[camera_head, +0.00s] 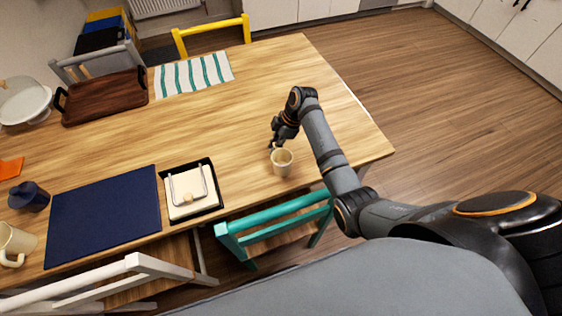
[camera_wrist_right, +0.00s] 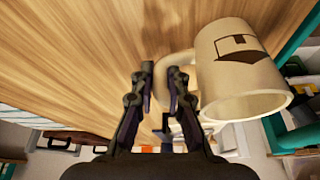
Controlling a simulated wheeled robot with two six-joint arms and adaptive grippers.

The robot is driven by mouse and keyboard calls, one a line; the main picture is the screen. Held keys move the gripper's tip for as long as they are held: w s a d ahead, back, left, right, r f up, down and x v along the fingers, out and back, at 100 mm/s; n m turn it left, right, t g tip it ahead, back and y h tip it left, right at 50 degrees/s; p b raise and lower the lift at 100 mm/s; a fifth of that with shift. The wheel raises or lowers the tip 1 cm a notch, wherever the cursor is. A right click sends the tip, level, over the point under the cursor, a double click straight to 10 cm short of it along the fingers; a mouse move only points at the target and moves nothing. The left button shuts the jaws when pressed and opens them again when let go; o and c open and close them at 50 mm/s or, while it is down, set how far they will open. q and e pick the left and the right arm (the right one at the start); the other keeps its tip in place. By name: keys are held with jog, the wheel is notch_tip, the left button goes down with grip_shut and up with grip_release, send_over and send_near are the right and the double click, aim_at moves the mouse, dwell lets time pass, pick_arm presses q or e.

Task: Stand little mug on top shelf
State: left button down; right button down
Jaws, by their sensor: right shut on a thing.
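A small cream mug (camera_head: 282,163) is upright near the right front edge of the wooden table. In the right wrist view the mug (camera_wrist_right: 238,65) has a brown mark on its side. My right gripper (camera_head: 273,147) is at the mug's handle side. In the wrist view its fingers (camera_wrist_right: 160,75) are at the handle, shut on it. I cannot tell whether the mug's base touches the table. My left gripper and the shelf are not in view.
A brown tray (camera_head: 105,97) is farther back. A teal chair (camera_head: 275,222) stands at the front edge. The table's middle is clear.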

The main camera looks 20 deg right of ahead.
notch_tip(320, 180, up, 3)
jog(key=shift+w+b, duration=0.1)
jog(key=shift+b, duration=0.3)
jog(key=s+a+r+p, duration=0.3)
jog(key=s+r+p, duration=0.2)
jog(key=s+r, duration=0.5)
jog(key=s, duration=0.4)
jog(key=shift+a+p, duration=0.3)
jog(key=shift+a, duration=0.05)
